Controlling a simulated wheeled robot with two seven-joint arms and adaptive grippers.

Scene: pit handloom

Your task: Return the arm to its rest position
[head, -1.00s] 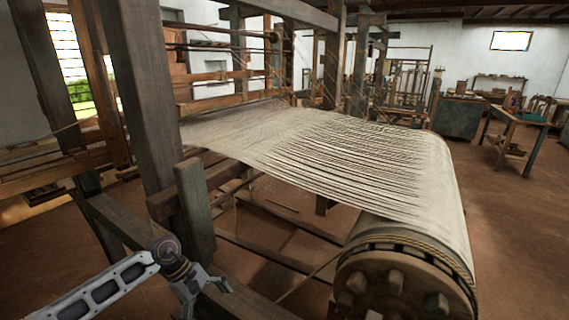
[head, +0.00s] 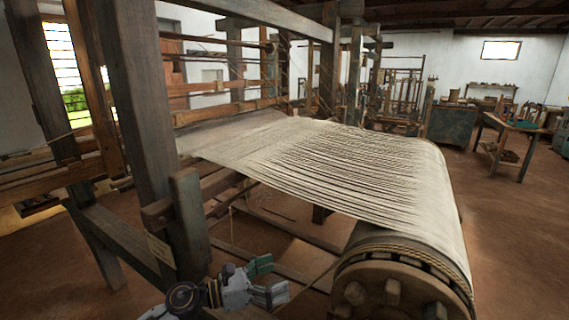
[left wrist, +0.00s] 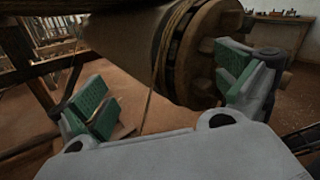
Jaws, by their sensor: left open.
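My left gripper (head: 268,281) is at the bottom of the head view, left of the round end of the warp beam (head: 392,290). Its fingers with green pads are apart and nothing is between them. In the left wrist view the open fingers (left wrist: 165,98) show at left and right, and the beam end (left wrist: 200,55) with its wooden pegs is beyond them. A rope hangs across that view between the fingers; I cannot tell how near it is. My right gripper is not in view.
The loom's dark upright post (head: 145,130) and lower rail stand left of the gripper. Cream warp threads (head: 330,165) stretch over the beam. Brown floor is open at the lower left. A table (head: 508,135) stands far right.

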